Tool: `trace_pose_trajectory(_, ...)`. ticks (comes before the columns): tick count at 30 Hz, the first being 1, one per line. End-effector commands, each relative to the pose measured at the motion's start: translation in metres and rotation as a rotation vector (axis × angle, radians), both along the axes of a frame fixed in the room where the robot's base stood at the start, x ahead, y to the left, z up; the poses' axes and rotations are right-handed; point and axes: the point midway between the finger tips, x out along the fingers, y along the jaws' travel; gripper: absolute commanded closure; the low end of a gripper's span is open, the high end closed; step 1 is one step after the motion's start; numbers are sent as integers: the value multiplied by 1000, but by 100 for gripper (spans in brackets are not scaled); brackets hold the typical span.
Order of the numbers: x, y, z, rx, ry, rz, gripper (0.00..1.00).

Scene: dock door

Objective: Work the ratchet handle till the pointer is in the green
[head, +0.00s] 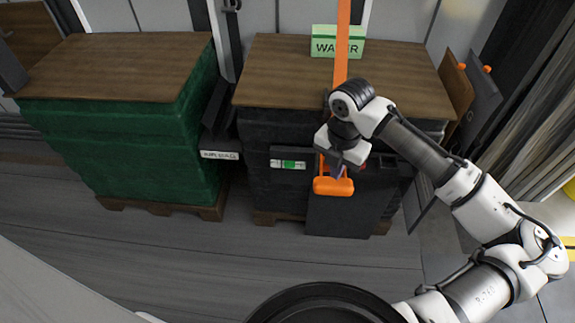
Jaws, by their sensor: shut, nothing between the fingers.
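The ratchet handle (334,187) ends in an orange grip low on the front of the right-hand stack. An orange strap (343,45) runs down over that stack towards it. My gripper (338,171) points down just above the orange grip and overlaps it in the picture. It is shut with nothing held, and I cannot tell whether it touches the grip. The gauge (289,164) is a small pale strip with a green band, left of my gripper. Its pointer is too small to make out. My wrist hides the ratchet body.
A green-wrapped pallet stack (140,150) stands at left. A label reading "AIR BAG" (219,155) sits at the gap between the stacks. A green "WATER" sign (325,46) stands on the right-hand stack. The grey floor (190,245) in front is clear.

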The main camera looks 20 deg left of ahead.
Motion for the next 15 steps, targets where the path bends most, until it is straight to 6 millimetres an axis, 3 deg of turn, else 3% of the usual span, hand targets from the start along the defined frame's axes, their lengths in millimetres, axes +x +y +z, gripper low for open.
trace_pose_trajectory(15, 0, 0, -5, 0, 0, 0, 100)
